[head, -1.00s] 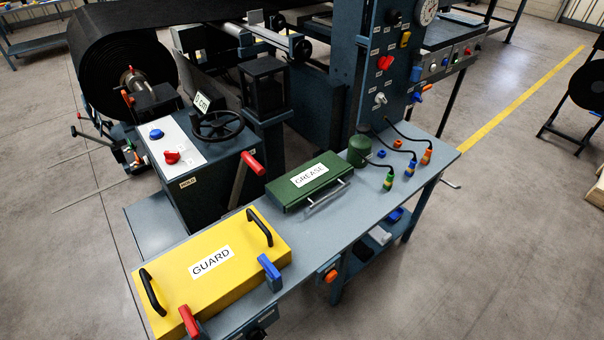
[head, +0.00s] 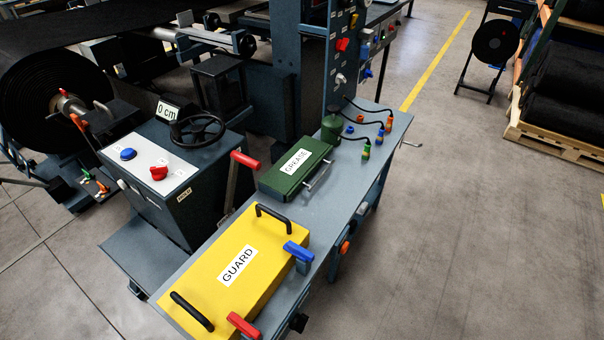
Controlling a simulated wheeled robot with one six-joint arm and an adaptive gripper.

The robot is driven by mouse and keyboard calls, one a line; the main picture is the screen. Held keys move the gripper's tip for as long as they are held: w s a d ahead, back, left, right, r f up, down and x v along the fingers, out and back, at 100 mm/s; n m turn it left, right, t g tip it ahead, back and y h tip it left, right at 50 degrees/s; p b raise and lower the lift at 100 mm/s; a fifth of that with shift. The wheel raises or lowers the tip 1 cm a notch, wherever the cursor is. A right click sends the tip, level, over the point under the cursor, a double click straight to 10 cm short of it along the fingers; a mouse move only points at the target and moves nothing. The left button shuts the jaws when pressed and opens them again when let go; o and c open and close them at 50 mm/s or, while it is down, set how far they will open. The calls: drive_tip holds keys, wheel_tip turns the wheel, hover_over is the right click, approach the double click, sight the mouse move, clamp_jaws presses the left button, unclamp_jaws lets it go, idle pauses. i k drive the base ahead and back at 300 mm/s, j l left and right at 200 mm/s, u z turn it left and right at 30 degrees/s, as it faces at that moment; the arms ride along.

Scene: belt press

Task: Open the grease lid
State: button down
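The green grease box (head: 270,184) sits on the grey bench, with its lid (head: 293,166) lying flat and shut. The lid carries a white label reading GREASE. A silver bar handle (head: 318,176) runs along its right-hand edge. My gripper is not in the head view, so nothing shows at the lid or handle.
A yellow guard cover (head: 236,270) with black handles lies nearer on the bench (head: 345,180), beside blue (head: 298,253) and red (head: 243,325) clamps. A red-handled lever (head: 244,160) stands left of the grease box. A green pot (head: 331,126) and cables stand behind. The floor (head: 465,220) at right is clear.

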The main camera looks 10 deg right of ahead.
sight(282, 176)
drive_tip(key=i+l+z, duration=0.1)
drive_tip(key=i+l, duration=0.25)
drive_tip(key=l, duration=0.15)
drive_tip(key=i+l, duration=0.35)
drive_tip(key=l, duration=0.15)
drive_tip(key=z, duration=0.05)
